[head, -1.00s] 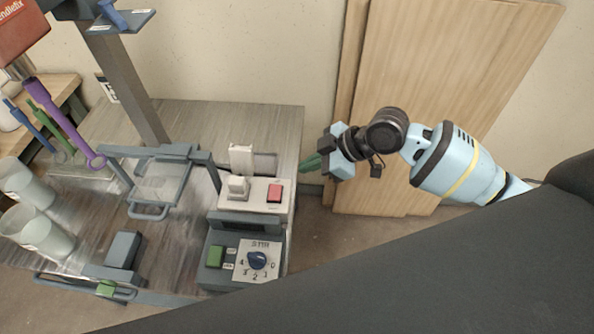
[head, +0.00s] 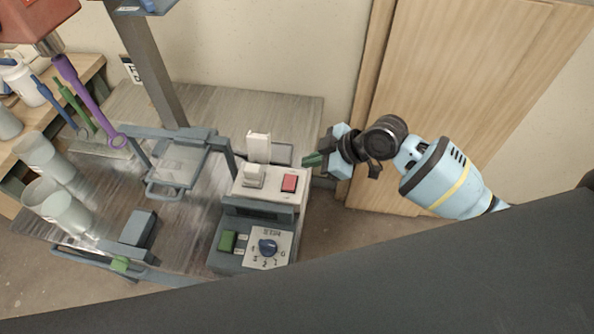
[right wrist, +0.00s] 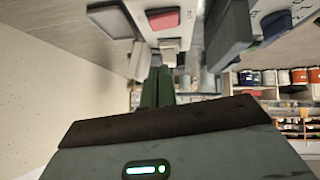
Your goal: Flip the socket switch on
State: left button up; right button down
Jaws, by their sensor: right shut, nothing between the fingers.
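The socket switch (head: 289,183) is a red rocker on the right of a white socket box (head: 268,199). In the right wrist view the red switch (right wrist: 163,18) is near the top, beyond my fingers. A white plug-like block (head: 254,174) sits on the box to the left of the switch. My right gripper (head: 312,160), with green fingers, is shut and empty. It is up and to the right of the switch in the head view, apart from it. The fingers (right wrist: 157,88) are together in the right wrist view. I cannot tell which way the rocker is tilted. My left gripper is not in view.
A control unit with a blue knob (head: 268,247) and green button (head: 227,240) sits in front of the socket box. A grey stand (head: 150,80) rises behind. Clear buckets (head: 57,205) stand at left. Wooden panels (head: 450,80) lean against the wall behind my right arm.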

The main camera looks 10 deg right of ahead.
aim_at(286, 175)
jog(key=x, duration=0.5)
jog(key=shift+a, duration=0.1)
jog(key=f, duration=0.3)
jog(key=shift+w+f, duration=0.15)
jog(key=shift+w, duration=0.1)
jog(key=shift+w+f, duration=0.1)
jog(key=shift+f, duration=0.35)
